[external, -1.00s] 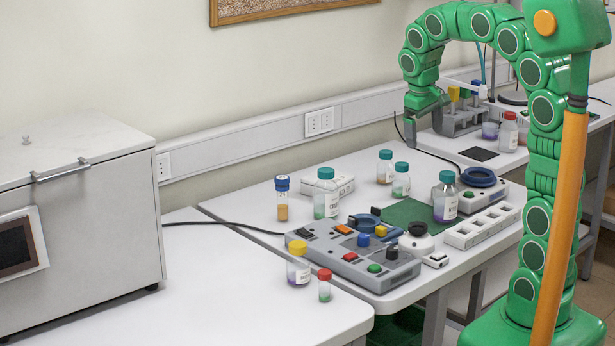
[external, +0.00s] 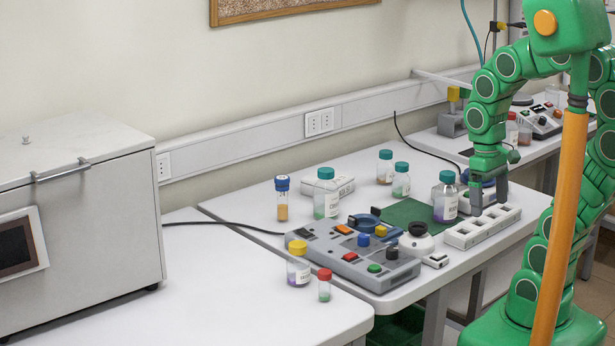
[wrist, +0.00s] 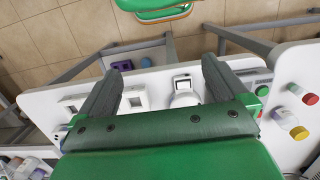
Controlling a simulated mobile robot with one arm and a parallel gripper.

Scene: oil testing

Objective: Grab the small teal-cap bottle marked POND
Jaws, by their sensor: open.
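Two small teal-cap bottles stand upright together at the back of the near table: one with brown contents (external: 385,172) and one with greenish contents (external: 401,186) just in front. Two larger teal-cap bottles stand left (external: 326,204) and right (external: 445,205) of them. Labels are too small to read, so I cannot tell which is marked POND. My gripper (external: 489,207) points down over the white rack, right of all these bottles. In the wrist view my gripper (wrist: 160,66) has its fingers wide apart with nothing held between them.
The white socketed rack (external: 482,227) lies under my gripper. A grey button panel (external: 350,262), a green mat (external: 405,213) and a blue-capped vial (external: 282,205) are nearby. Yellow-cap (external: 298,265) and red-cap (external: 324,290) bottles stand at the front edge. A grey oven (external: 85,220) is at left.

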